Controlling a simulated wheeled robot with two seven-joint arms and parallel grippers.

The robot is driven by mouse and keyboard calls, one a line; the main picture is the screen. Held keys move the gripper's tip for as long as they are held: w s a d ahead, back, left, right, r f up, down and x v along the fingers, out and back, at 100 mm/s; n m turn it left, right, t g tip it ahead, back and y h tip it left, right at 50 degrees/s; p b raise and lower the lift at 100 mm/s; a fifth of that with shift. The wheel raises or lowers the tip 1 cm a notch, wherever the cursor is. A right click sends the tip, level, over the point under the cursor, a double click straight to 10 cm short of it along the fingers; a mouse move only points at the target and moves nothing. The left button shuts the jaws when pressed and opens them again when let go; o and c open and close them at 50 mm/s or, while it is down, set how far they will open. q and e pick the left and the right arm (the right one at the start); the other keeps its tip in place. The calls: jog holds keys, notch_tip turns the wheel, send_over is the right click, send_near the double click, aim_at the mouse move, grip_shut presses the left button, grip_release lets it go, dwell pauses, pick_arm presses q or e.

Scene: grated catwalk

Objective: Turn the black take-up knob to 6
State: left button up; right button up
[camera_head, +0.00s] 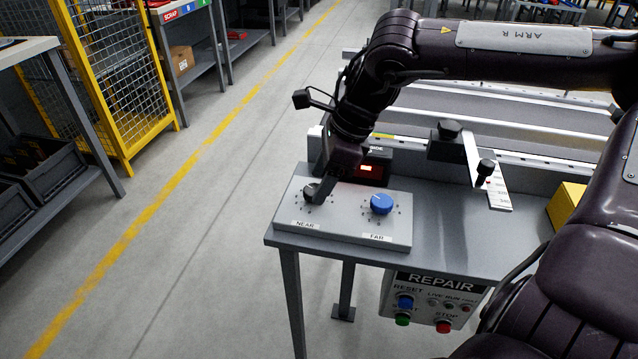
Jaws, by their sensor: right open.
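The black knob (310,191) sits on the left of a grey panel (341,228), above the label NEAR. Its pointer and the numbers around it are too small to read. My right gripper (318,190) reaches down from above and its fingertips are at the black knob, partly hiding it. The jaws are open; I cannot tell whether they touch the knob. A blue knob (381,204) stands to the right on the same panel, above the label FAR. My left gripper is not in view.
A small display (368,168) with red digits, too small to read, stands behind the panel. A black-knobbed clamp (449,131) and a white scale plate (489,180) are to the right. A REPAIR button box (433,300) hangs below the bench edge. Open floor lies left.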

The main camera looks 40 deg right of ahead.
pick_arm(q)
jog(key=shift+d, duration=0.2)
pick_arm(e)
jog(key=shift+w+a+f, duration=0.1)
jog(key=shift+a+f, duration=0.15)
jog(key=shift+f, duration=0.3)
jog(key=c, duration=1)
jog(key=shift+m, duration=0.3)
